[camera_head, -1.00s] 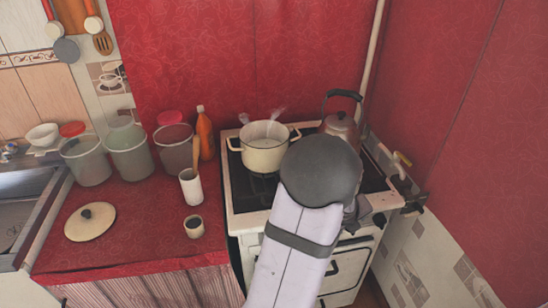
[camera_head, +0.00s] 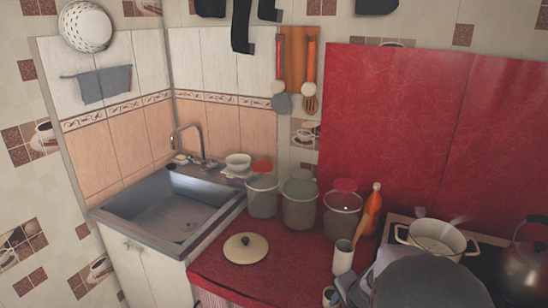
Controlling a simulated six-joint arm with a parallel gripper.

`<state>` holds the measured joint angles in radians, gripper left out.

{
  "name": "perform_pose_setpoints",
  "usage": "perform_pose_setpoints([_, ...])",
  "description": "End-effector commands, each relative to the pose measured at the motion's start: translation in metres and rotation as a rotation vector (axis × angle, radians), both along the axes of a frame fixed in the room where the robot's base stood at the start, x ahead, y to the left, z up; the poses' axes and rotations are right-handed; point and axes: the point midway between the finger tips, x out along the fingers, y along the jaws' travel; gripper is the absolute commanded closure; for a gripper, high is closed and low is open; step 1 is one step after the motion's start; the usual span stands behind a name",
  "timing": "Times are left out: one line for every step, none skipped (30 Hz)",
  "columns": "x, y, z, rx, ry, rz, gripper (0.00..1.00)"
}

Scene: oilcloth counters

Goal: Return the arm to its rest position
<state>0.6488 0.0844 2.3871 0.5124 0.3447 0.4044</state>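My arm (camera_head: 432,284) shows at the bottom right in the head view, with its dark rounded joint in front of the stove's near side. A grey, jointed part of my arm's end (camera_head: 352,287) juts out to the left of that joint, close to the small cup in the picture. The fingertips cannot be made out, so whether my gripper is open or shut, or holds anything, is hidden.
A cream pot (camera_head: 437,240) and a kettle (camera_head: 526,262) stand on the stove. The red counter holds a lid (camera_head: 246,248), several canisters, an orange bottle (camera_head: 372,211), a white utensil holder (camera_head: 343,257) and a small cup (camera_head: 328,296). The sink (camera_head: 180,215) is left.

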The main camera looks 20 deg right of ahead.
Motion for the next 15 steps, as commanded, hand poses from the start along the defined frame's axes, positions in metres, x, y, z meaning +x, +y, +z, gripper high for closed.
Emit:
perform_pose_setpoints([0.001,0.036,0.003,-0.016,0.036,0.179,0.49])
perform_pose_setpoints([-0.001,0.054,0.003,-0.026,0.061,0.280,0.49])
perform_pose_setpoints([-0.006,0.076,0.004,-0.042,0.092,0.413,0.49])
perform_pose_setpoints([-0.011,0.092,0.004,-0.052,0.116,0.512,0.49])
perform_pose_setpoints([-0.017,0.106,0.004,-0.066,0.139,0.608,0.49])
perform_pose_setpoints([-0.025,0.123,0.005,-0.084,0.169,0.730,0.49])
perform_pose_setpoints([-0.032,0.134,0.005,-0.097,0.191,0.818,0.49])
perform_pose_setpoints([-0.039,0.144,0.006,-0.110,0.212,0.901,0.49])
perform_pose_setpoints([-0.048,0.155,0.006,-0.128,0.240,1.005,0.49])
perform_pose_setpoints([-0.055,0.161,0.006,-0.141,0.259,1.075,0.49])
perform_pose_setpoints([-0.061,0.167,0.007,-0.154,0.275,1.141,0.49])
perform_pose_setpoints([-0.069,0.173,0.008,-0.169,0.297,1.219,0.49])
perform_pose_setpoints([-0.074,0.176,0.008,-0.180,0.312,1.270,0.49])
perform_pose_setpoints([-0.078,0.179,0.008,-0.189,0.325,1.316,0.49])
perform_pose_setpoints([-0.083,0.182,0.009,-0.201,0.340,1.367,0.49])
